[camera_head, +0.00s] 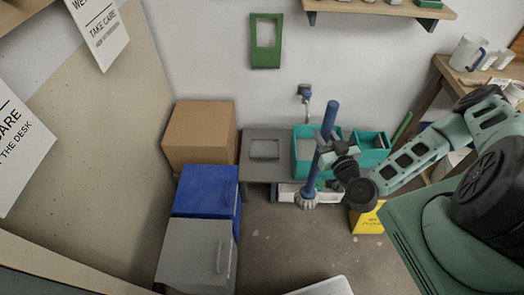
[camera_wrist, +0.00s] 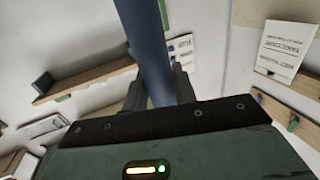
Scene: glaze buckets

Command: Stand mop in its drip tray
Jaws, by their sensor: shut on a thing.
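The mop has a blue handle (camera_head: 330,120) and a pale grey head (camera_head: 307,199). It is near upright, leaning slightly, in front of the teal containers. My gripper (camera_head: 326,154) is shut on the handle about halfway up. The wrist view shows the blue handle (camera_wrist: 148,45) between the two fingers (camera_wrist: 158,90). I cannot tell whether the mop head touches the floor. No drip tray is clearly identifiable. A low white box (camera_head: 287,192) stands behind the mop head, and a pale flat thing (camera_head: 325,287) is cut off at the bottom edge.
Teal containers (camera_head: 370,143) and a grey table (camera_head: 262,172) stand along the back wall. A cardboard box (camera_head: 200,133), a blue box (camera_head: 205,190) and a grey box (camera_head: 195,255) are at left. A yellow sign (camera_head: 367,220) stands right of the mop. The middle floor is clear.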

